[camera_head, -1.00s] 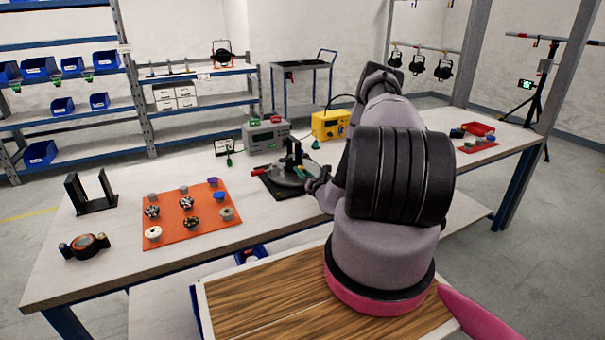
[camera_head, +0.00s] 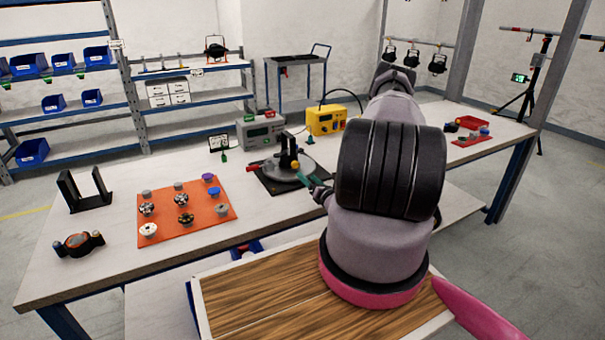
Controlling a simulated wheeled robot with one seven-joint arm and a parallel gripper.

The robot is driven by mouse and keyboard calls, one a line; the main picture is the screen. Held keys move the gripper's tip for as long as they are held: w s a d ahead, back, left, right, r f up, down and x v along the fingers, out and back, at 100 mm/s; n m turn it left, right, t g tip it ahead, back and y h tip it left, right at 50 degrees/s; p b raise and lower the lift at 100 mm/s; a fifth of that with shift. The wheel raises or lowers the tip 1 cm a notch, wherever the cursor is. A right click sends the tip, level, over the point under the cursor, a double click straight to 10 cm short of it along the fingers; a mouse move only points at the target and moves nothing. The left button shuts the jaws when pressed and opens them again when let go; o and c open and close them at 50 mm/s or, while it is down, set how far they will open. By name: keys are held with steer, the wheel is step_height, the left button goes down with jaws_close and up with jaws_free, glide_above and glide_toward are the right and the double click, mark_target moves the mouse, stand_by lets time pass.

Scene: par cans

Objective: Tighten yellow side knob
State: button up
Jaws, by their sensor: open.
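A dark fixture with a round grey disc (camera_head: 280,174) and an upright black post (camera_head: 287,146) stands on a black mat (camera_head: 268,185) at mid-table. A small yellow knob (camera_head: 295,165) shows on the fixture's right side, near the post. My gripper (camera_head: 310,180), with teal fingers, is open just right of and in front of the disc. It points left toward the fixture and is apart from the yellow knob. My arm hides the table to the right. The gap between the fingers is too small to see clearly.
An orange mat (camera_head: 160,233) with several knobs lies at left, near a black bracket (camera_head: 73,189) and a round black-and-orange part (camera_head: 78,245). A grey box (camera_head: 258,131) and a yellow box (camera_head: 325,120) stand behind the fixture.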

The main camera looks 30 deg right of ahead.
mark_target(296, 165)
steer(key=shift+s, duration=0.85)
steer(key=n, duration=0.3)
steer(key=shift+s+d+r+n, duration=0.1)
steer(key=shift+r+n, duration=0.05)
steer(key=shift+n, duration=0.15)
steer(key=shift+w+n, duration=0.2)
steer(key=shift+n, duration=0.6)
steer(key=w, duration=1)
steer(key=shift+w+a, duration=0.2)
steer(key=shift+w, duration=0.05)
jaws_close()
